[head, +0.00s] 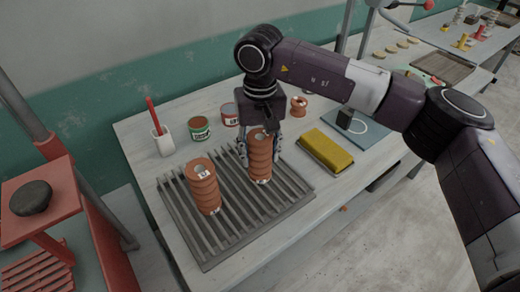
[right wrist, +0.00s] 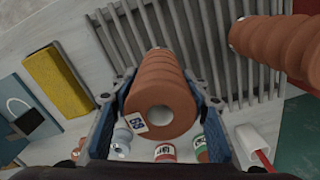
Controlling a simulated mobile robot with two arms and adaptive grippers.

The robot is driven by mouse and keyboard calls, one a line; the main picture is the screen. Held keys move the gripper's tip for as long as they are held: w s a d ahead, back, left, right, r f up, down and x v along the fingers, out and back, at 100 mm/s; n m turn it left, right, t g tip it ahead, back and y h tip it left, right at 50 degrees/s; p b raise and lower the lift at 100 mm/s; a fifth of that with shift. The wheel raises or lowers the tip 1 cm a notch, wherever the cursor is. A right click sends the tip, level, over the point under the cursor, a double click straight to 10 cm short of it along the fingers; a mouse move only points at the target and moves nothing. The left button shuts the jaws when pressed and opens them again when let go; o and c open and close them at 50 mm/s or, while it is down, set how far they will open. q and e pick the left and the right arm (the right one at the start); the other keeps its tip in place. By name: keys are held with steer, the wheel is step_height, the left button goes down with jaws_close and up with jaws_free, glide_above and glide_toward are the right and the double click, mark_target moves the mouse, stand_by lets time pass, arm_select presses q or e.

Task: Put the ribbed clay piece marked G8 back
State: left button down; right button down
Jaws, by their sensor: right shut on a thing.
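My right gripper (head: 260,152) is shut around a ribbed orange-brown clay piece (head: 261,168), its fingers on either side. The piece is upright over the right part of the grey slatted rack (head: 228,238); I cannot tell whether its foot touches the slats. The right wrist view shows the held piece (right wrist: 158,90) between the two blue-backed fingers (right wrist: 160,110), with a hole in its end and a small tag that seems to read G8. A second ribbed clay piece (head: 203,188) stands on the rack to the left, a tag on its top; it also shows in the right wrist view (right wrist: 275,42). My left gripper is not in view.
Behind the rack are a white cup (head: 163,142) with a red stick, a green-labelled can (head: 199,129) and a red-labelled can (head: 229,115). A yellow block (head: 327,152) lies right of the rack. A red stand (head: 40,205) is at far left. The rack's front slats are bare.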

steer(key=shift+f, duration=0.15)
steer(key=c, duration=1.1)
jaws_free()
steer(key=shift+r, duration=0.3)
step_height(320, 180, up, 12)
steer(key=b, duration=0.2)
